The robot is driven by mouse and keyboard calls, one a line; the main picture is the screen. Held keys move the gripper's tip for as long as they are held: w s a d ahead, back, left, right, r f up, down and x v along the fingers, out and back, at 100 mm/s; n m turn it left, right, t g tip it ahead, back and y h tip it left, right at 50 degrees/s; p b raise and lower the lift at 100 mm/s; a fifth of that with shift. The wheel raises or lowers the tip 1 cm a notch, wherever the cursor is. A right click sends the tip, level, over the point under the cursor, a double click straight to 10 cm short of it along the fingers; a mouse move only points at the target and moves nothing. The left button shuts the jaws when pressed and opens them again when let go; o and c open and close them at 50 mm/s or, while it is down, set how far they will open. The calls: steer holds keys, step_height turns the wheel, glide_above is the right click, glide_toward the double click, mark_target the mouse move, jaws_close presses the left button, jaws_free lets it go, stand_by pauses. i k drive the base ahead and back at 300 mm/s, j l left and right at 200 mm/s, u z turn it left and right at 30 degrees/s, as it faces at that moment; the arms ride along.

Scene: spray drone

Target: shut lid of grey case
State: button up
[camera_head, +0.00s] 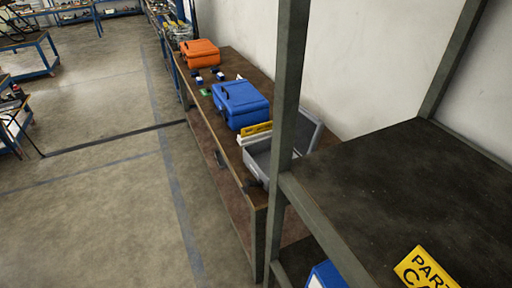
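The grey case (257,158) stands on the near end of a long workbench along the wall. Its lid (309,130) is raised and leans back toward the wall, so the case is open. A dark grey shelf post crosses in front of the case and hides part of the lid and the tray. What lies inside the case is too small to tell. My gripper does not show in this view.
A blue case (240,103) and an orange case (199,53) stand shut farther along the workbench (222,136). A yellow sign (257,128) stands just behind the grey case. A shelf (400,190) fills the right foreground. The floor (100,220) on the left is clear.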

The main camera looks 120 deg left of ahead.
mark_target(309, 128)
steer(key=u, duration=3.55)
steer(key=i+j, duration=0.25)
steer(key=i, duration=0.15)
steer(key=i+j, duration=0.25)
steer(key=i, duration=0.15)
steer(key=i+j+z, duration=0.35)
steer(key=i+j, duration=0.25)
steer(key=i+j+z, duration=0.3)
steer(key=i+j, duration=0.45)
steer(key=j+z, duration=0.1)
steer(key=z, duration=0.4)
